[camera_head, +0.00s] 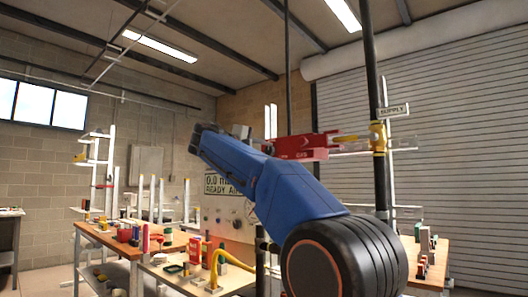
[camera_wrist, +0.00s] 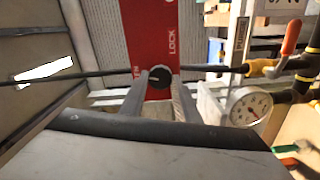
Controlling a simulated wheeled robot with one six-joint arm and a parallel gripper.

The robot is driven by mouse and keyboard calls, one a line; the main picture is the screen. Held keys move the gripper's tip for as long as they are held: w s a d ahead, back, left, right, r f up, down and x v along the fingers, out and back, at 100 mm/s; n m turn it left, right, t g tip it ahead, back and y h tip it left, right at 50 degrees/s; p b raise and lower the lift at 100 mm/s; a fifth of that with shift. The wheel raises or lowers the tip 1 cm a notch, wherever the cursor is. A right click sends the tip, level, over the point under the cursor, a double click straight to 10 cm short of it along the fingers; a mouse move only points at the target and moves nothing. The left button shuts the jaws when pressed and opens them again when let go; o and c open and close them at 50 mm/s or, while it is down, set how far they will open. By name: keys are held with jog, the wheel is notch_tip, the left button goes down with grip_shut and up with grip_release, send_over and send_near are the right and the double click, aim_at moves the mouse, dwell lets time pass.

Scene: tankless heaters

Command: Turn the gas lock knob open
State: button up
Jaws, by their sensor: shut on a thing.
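The gas lock is a red box with white lettering, "LOCK" among it. It shows in the wrist view (camera_wrist: 150,25) and, beyond my blue arm, in the head view (camera_head: 305,147). Its round black knob (camera_wrist: 159,77) with a pale mark sits at the lower end of the box in the wrist view. My gripper (camera_wrist: 160,88) has one pale finger on each side of the knob and is shut on it. The fingertip contact is partly hidden by the small picture. In the head view my arm hides the knob.
A pressure gauge (camera_wrist: 250,106) and a valve with a red handle (camera_wrist: 291,37) are right of the lock in the wrist view. A dark vertical pipe with a yellow fitting (camera_head: 378,138) and a SUPPLY sign (camera_head: 393,111) stand right of it. Cluttered workbenches (camera_head: 160,272) lie below.

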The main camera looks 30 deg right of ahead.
jog(key=shift+f+n, duration=0.1)
jog(key=shift+n, duration=1.1)
jog(key=o, duration=1)
jog(key=shift+o, duration=0.2)
jog(key=shift+a, duration=0.1)
jog(key=v, duration=1.7)
jog(key=shift+a, duration=0.1)
